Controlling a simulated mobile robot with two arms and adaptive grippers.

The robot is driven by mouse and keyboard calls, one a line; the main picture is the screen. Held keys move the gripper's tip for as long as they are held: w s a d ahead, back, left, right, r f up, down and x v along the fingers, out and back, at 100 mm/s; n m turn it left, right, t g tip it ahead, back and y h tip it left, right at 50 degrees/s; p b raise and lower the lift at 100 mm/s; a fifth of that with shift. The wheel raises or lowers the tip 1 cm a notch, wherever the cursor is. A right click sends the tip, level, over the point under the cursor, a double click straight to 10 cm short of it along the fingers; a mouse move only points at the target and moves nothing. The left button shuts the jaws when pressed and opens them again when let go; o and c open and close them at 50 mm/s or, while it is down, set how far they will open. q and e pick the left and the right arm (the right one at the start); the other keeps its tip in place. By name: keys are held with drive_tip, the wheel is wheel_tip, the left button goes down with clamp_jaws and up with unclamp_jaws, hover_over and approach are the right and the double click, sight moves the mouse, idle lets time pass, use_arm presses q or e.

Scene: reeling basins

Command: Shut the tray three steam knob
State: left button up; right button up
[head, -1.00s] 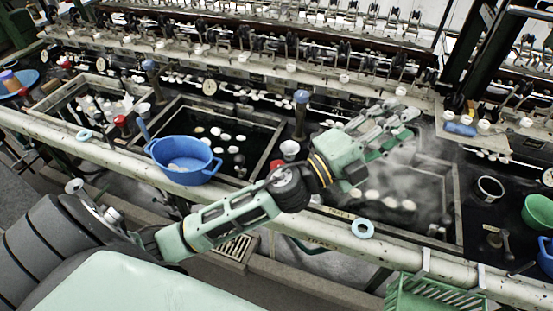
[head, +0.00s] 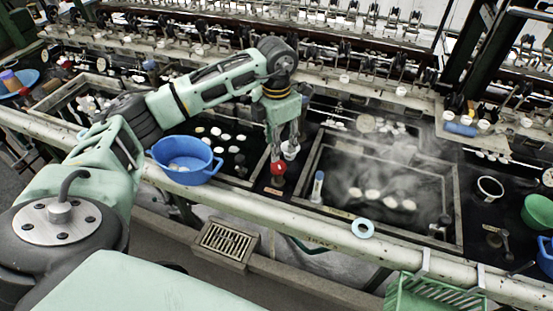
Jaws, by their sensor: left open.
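Tray three is the steaming dark basin (head: 310,165) at centre right, with several pale cocoons in the water. A red knob (head: 278,169) stands at its front left corner, with a white cup-shaped piece (head: 290,150) just behind it. A blue-topped post (head: 318,176) stands to their right. I cannot read which of these controls is the steam. My left gripper (head: 284,148) points down, open, its fingertips right above and behind the red knob, beside the white piece. I cannot tell if they touch. My right gripper is out of view.
A blue bowl (head: 186,172) sits on the front rail to the left, under my left arm. A green crate (head: 435,297) stands at front right. Reeling machinery runs along the back.

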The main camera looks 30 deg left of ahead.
sight(277, 163)
use_arm(q)
wheel_tip(277, 163, down, 6)
drive_tip(key=shift+f+p, duration=0.1)
drive_tip(key=shift+p, duration=0.85)
drive_tip(key=shift+f, duration=0.65)
drive_tip(key=c, duration=1)
